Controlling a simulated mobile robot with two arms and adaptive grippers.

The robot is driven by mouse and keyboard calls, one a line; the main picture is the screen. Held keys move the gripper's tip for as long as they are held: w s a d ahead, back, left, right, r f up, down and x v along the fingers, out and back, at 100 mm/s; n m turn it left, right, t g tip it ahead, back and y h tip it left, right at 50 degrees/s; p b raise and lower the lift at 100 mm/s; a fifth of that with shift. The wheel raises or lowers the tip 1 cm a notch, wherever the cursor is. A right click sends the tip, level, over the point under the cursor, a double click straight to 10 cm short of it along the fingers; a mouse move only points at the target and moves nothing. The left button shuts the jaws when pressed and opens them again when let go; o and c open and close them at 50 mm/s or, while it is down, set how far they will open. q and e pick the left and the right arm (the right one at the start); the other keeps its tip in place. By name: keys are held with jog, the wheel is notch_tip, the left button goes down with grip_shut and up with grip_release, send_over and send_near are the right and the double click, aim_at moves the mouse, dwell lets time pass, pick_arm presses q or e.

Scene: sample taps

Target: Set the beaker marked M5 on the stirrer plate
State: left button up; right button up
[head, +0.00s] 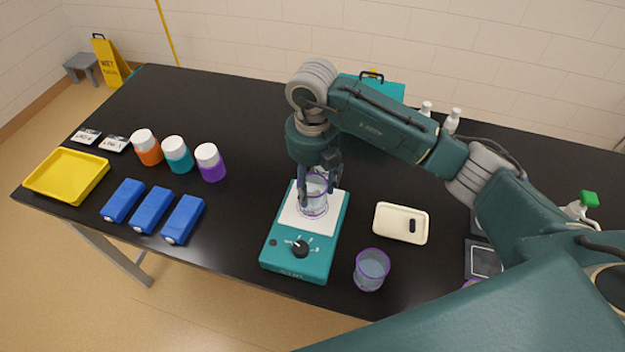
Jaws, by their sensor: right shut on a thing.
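The teal stirrer plate (287,262) with a white top and a black knob stands near the table's front edge. My right gripper (319,195) points down over the white top and is shut on a clear beaker (313,199) with a purple rim. The beaker is upright over the white top; I cannot tell whether it touches it. A second beaker (370,270) with a purple rim stands on the table right of the stirrer plate. No M5 mark is readable on either beaker. My left gripper is not in view.
A cream tray (401,224) lies right of the stirrer plate. Orange (147,147), teal (178,155) and purple (210,163) jars, blue blocks (152,210) and a yellow tray (67,176) are at the left. The table between the purple jar and stirrer plate is clear.

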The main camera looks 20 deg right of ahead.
jog(key=shift+f, duration=0.25)
jog(key=o, duration=1.6)
jog(key=shift+r, duration=0.1)
jog(key=shift+r, duration=0.1)
jog(key=shift+r, duration=0.2)
notch_tip(320, 180, up, 12)
jog(key=b, duration=0.3)
jog(key=shift+f, duration=0.15)
